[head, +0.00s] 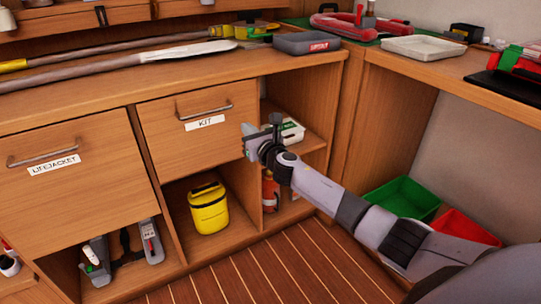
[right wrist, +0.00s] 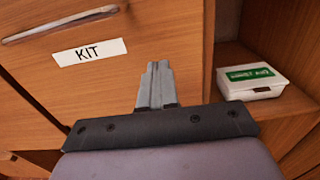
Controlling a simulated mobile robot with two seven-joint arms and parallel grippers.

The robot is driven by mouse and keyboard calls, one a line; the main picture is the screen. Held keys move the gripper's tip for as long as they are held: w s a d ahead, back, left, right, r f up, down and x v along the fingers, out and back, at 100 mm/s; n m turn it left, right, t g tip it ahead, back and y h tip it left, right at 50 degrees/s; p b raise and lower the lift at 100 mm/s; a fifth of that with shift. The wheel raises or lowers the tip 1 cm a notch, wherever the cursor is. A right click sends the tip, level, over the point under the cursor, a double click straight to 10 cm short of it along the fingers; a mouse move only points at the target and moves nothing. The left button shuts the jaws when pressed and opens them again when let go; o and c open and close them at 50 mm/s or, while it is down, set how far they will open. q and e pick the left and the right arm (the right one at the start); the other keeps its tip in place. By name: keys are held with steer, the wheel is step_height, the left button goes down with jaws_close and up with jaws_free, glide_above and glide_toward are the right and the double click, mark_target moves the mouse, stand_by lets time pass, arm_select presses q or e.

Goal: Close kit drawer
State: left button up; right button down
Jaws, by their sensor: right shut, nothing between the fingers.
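The kit drawer (head: 172,128) is a wooden front with a metal bar handle (head: 205,110) and a white KIT label. It looks flush or nearly flush with the cabinet; I cannot tell whether a small gap is left. My right gripper (head: 247,130) is shut and empty, at the right edge of the drawer front. In the right wrist view the closed fingers (right wrist: 157,82) point at the drawer front (right wrist: 165,35), right of the label (right wrist: 90,52). I cannot tell whether the fingertips touch it. My left gripper is not in view.
The lifejacket drawer (head: 85,180) is to the left. A first aid box (head: 291,131) stands on the open shelf to the right, near my gripper. A yellow container (head: 208,208) is below. Oars (head: 110,70) lie on the countertop. Green (head: 400,199) and red (head: 462,227) bins stand right.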

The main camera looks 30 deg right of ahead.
arm_select(q)
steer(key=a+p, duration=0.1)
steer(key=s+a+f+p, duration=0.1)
steer(key=p, duration=0.1)
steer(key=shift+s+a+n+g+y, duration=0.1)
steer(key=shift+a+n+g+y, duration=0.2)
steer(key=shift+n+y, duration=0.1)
arm_select(e)
steer(key=s, duration=1)
steer(key=shift+s+d, duration=0.2)
steer(key=shift+s, duration=0.1)
